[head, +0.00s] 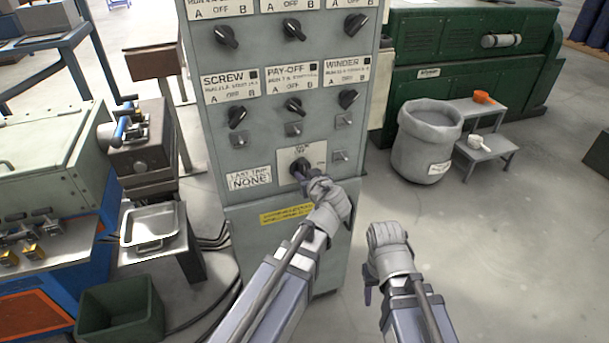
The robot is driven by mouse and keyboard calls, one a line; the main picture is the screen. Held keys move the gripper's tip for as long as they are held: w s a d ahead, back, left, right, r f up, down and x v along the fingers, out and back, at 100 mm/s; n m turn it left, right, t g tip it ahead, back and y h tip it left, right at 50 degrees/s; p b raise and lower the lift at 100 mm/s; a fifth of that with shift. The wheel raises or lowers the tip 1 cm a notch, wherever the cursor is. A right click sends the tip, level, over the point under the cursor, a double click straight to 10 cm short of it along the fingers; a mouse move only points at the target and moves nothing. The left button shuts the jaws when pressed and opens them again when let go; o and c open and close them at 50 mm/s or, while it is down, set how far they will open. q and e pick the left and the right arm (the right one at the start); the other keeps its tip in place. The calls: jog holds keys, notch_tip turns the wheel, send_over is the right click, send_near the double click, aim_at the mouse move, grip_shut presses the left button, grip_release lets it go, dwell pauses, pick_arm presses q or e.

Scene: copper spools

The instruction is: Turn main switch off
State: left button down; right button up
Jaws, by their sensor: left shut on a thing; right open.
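The main switch (301,164) is a dark rotary knob on a pale plate, low on the front of the grey control cabinet (278,235). My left gripper (301,178) is at the knob and shut on it, its arm reaching up from the bottom middle. The fingers cover part of the knob, and I cannot tell which way it points. My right gripper (367,292) is open and empty, low in front of the cabinet's right side, apart from everything. Its fingers are mostly hidden by its own wrist.
Several black selector knobs, such as the PAY-OFF one (294,105), sit above the switch. A "LAST TRIP NONE" label (249,178) is to its left. A metal tray (150,227) and green bin (120,310) stand left.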

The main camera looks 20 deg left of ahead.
pick_arm(q)
jog(key=c, duration=0.7)
grip_release()
jog(key=shift+s, duration=0.1)
jog(key=p+v, duration=0.3)
jog(key=v, duration=0.4)
jog(key=shift+s+d+r, duration=0.1)
jog(key=shift+s+d, duration=0.1)
jog(key=shift+s, duration=0.05)
jog(key=s+d+f+m+g+h+p, duration=0.2)
jog(key=s+d+m+g, duration=0.1)
jog(key=s, duration=0.3)
jog(key=s+d+f+m+g+h+p, duration=0.2)
jog(key=s+d+m+g+p, duration=0.1)
jog(key=s, duration=0.3)
jog(key=s+d+f+m+g+h+p, duration=0.2)
jog(key=s+d+m+g, duration=0.1)
jog(key=s+m+g, duration=0.1)
jog(key=shift+s+d+m+g, duration=0.15)
jog(key=shift+s+m+g, duration=0.25)
jog(key=shift+s+g, duration=0.5)
